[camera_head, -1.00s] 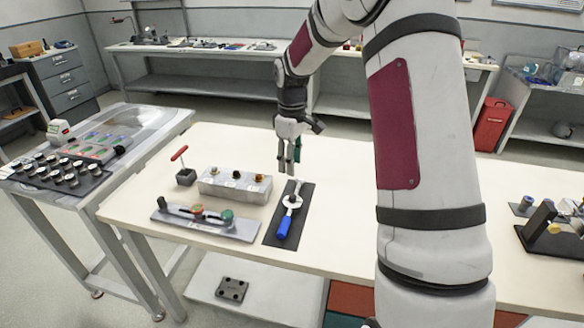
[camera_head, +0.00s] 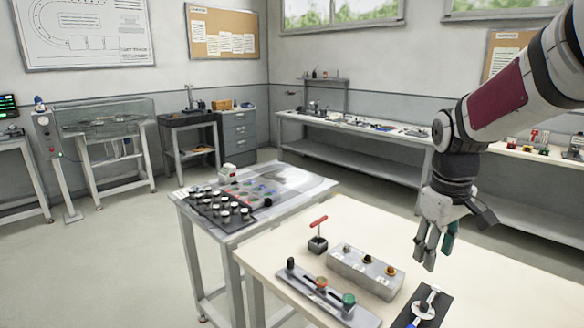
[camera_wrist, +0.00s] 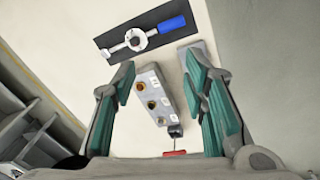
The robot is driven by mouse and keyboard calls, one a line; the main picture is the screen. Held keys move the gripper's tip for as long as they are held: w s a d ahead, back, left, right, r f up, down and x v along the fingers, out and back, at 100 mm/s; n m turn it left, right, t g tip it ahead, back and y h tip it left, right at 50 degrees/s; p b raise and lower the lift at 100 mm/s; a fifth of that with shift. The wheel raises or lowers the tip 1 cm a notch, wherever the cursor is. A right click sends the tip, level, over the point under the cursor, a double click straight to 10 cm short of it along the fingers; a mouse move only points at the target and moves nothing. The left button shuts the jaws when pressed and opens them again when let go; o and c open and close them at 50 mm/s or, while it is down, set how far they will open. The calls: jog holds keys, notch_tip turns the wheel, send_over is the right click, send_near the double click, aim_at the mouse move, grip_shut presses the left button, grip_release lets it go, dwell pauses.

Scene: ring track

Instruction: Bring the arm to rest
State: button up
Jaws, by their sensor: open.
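My gripper (camera_head: 432,250) hangs from my arm at the right of the head view, above the cream workbench (camera_head: 270,262). Its fingers point down, spread apart and empty. In the wrist view my gripper (camera_wrist: 165,105) has its green-padded fingers at the left and right with nothing between their tips.
On the bench stand a red-handled T-shaped tool (camera_head: 318,240), the knobbed block (camera_head: 362,268) and a grey plate with coloured knobs (camera_head: 325,298). A side table (camera_head: 290,188) holds a black tray of cylinders (camera_head: 215,208). Open floor (camera_head: 110,250) lies at the left.

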jog(key=s+a+r+m+t, duration=0.1)
jog(key=s+a, duration=0.2)
jog(key=s, duration=0.5)
jog(key=s+a+r+m+t, duration=0.1)
jog(key=s+a+r, duration=0.1)
jog(key=s, duration=0.5)
jog(key=s+a+r+m+t+y, duration=0.1)
jog(key=s+a+r+m, duration=0.1)
jog(key=s, duration=0.6)
jog(key=shift+s+a+p, duration=0.35)
jog(key=shift+a, duration=0.55)
